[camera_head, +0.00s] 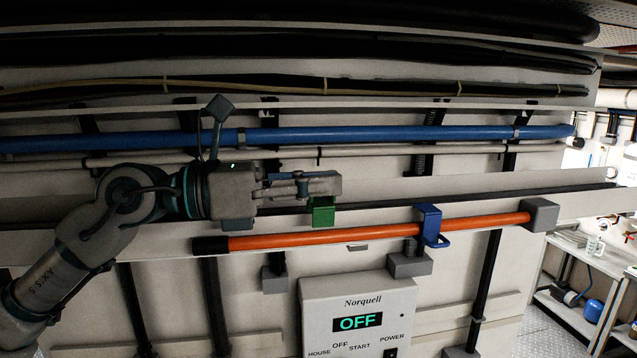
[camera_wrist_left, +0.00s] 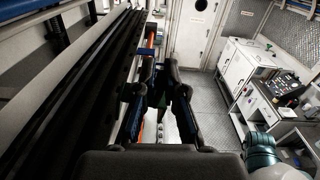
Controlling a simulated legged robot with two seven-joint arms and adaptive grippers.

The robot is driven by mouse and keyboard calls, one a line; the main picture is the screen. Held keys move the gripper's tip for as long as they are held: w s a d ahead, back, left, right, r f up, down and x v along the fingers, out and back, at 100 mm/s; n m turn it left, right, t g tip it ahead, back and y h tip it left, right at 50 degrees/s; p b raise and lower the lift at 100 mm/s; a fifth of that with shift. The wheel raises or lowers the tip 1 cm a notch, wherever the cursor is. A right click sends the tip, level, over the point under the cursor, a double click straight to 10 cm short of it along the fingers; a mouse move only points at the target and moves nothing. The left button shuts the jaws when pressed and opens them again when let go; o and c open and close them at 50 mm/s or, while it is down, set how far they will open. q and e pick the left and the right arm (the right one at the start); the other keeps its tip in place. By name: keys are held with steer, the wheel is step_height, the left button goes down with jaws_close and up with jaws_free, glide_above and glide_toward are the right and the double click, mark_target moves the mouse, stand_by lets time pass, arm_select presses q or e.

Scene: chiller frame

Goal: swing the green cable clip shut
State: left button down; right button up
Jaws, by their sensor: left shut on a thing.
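The green cable clip (camera_head: 323,214) is in the head view, just above the orange cable (camera_head: 375,231). Its lower edge looks close to the cable; I cannot tell whether they touch. My left gripper (camera_head: 318,185) reaches in from the left, its fingers level and shut on the upper part of the green clip, which they partly hide. In the left wrist view the fingers of my left gripper (camera_wrist_left: 165,100) show dark, and the clip between them is hard to make out. My right gripper is in neither view.
A blue clip (camera_head: 430,226) sits around the cable to the right. The cable runs from a black end (camera_head: 210,246) to a grey block (camera_head: 540,215). A control box (camera_head: 358,312) reading OFF is below. A blue pipe (camera_head: 375,134) runs above.

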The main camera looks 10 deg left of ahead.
mark_target(323, 212)
arm_select(q)
steer(key=shift+f, duration=0.15)
stand_by(0.4)
steer(key=shift+s+d+f+m+b, duration=0.1)
steer(key=shift+m+b, duration=0.2)
steer(key=shift+b, duration=0.05)
steer(key=shift+s+d+f+m+b, duration=0.15)
steer(key=shift+s+f+m+b, duration=0.25)
steer(key=shift+f+m+b, duration=0.4)
steer(key=shift+s+d+f+m+b, duration=0.1)
steer(key=shift+s+f+m+b, duration=0.1)
steer(key=shift+m+b, duration=0.35)
steer(key=shift+s+f+m+b, duration=0.2)
steer(key=shift+m+b, duration=0.2)
steer(key=shift+m, duration=0.25)
steer(key=shift+s+f+m+b, duration=0.25)
steer(key=shift+f+m+b, duration=0.3)
steer(key=shift+m, duration=0.65)
